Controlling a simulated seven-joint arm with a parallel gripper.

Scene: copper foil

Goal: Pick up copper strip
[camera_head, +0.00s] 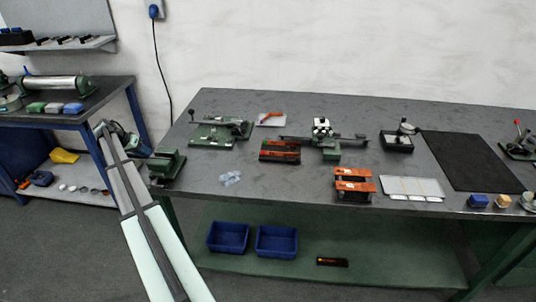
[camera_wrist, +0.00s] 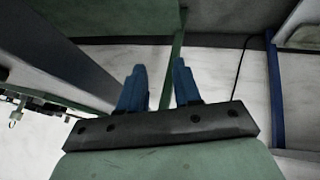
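Several orange, copper-coloured pieces lie on the grey workbench (camera_head: 245,176) in the head view. One small orange strip (camera_head: 271,115) lies on a pale sheet at the back. I cannot tell which is the copper strip. My gripper (camera_wrist: 160,88) shows two blue fingers standing apart with nothing between them. My arm reaches up at the left of the bench, away from these pieces; its fingers are not clear in the head view.
A green vise (camera_head: 167,163) stands at the bench's left corner, close to my arm. A green press (camera_head: 220,131), a black mat (camera_head: 470,161) and a white tray (camera_head: 411,188) are on the bench. Blue bins (camera_head: 277,241) sit on the shelf below. The bench's front left is mostly clear.

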